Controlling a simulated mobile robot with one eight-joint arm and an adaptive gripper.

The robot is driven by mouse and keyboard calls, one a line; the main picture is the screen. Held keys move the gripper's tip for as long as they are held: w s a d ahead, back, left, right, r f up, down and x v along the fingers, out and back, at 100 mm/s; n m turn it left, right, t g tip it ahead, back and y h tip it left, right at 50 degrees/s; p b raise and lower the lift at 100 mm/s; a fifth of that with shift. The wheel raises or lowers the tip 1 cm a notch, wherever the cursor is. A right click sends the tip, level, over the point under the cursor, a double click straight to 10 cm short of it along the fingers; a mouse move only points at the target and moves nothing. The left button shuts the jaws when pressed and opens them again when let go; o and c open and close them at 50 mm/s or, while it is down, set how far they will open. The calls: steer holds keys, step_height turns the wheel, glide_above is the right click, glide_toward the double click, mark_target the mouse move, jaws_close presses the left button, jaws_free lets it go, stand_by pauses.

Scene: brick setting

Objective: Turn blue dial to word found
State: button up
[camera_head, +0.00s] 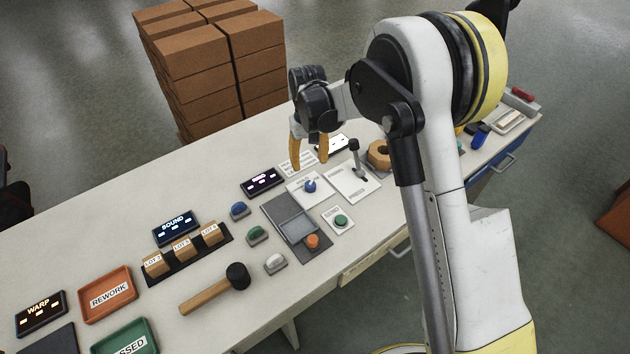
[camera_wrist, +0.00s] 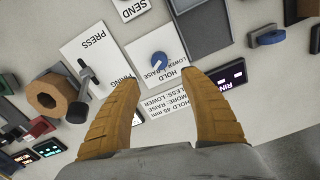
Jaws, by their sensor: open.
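The blue dial (camera_head: 310,186) sits on a white plate (camera_head: 299,197) on the bench. In the wrist view the dial (camera_wrist: 159,62) is near the top centre, with a white pointer mark on it. The plate carries the words HOLD, LOWER and RAISE. A white card (camera_wrist: 165,105) beside it has lines with HOLD 45 mm, MORE, RAISE, LESS and LOWER; parts are hard to read. My gripper (camera_head: 309,152) is open and empty above the bench, behind the dial in the head view. In the wrist view its orange fingers (camera_wrist: 160,81) are apart, with the dial beyond the gap between their tips.
A lever (camera_head: 356,158) stands on a plate right of the dial, with a wooden nut (camera_head: 379,154) behind it. A purple-lit display (camera_head: 262,180) is to the left. A green button (camera_head: 340,221) and a grey panel (camera_head: 283,218) are in front. A mallet (camera_head: 210,291) lies further left.

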mark_target(310, 183)
step_height(310, 183, down, 11)
steer(key=b, duration=0.4)
steer(key=shift+r, duration=0.2)
jaws_close()
